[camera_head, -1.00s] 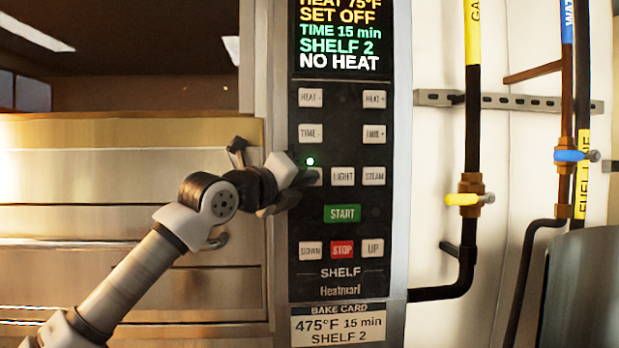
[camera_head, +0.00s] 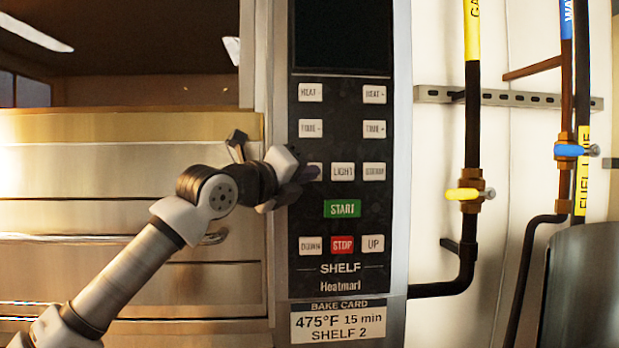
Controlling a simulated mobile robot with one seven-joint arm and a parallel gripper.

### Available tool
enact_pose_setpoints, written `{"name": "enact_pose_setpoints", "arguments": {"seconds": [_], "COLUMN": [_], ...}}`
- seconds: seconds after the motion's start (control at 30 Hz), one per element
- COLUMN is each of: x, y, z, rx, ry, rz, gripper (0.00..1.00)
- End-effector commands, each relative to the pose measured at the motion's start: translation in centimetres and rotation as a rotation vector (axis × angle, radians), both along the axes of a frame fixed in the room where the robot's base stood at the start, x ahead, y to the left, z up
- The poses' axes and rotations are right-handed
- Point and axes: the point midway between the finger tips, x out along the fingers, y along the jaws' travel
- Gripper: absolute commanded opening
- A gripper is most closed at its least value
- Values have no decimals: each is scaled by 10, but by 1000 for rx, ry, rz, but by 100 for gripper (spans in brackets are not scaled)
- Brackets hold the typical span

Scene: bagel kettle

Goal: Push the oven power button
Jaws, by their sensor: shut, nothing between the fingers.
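The oven control panel (camera_head: 342,120) is a tall black strip with pale buttons, and its display (camera_head: 343,38) at the top is dark. My gripper (camera_head: 304,176) is shut and empty. Its tip is at the button left of the LIGHT button (camera_head: 342,172), in the place of the power button. The gripper hides most of that button and its label, and I cannot tell whether it is touching. No green light shows above that button.
The green START button (camera_head: 342,209) and red STOP button (camera_head: 342,244) sit lower on the panel. A bake card (camera_head: 338,321) reads 475°F, 15 min, shelf 2. Pipes with a yellow valve (camera_head: 464,194) and a blue valve (camera_head: 571,150) run at the right.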

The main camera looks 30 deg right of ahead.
Motion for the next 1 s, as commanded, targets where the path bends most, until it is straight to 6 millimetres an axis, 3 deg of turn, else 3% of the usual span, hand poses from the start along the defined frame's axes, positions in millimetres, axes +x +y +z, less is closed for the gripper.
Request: {"name": "enact_pose_setpoints", "arguments": {"seconds": [0.27, 0.8, 1.0], "x": [-2, -47, -54], "y": [1, 24, 27], "z": [-1, -3, 0], "rx": [0, 0, -1], "ry": [0, -1, 1], "rz": [0, 1, -1], "gripper": [0, 0, 0]}}
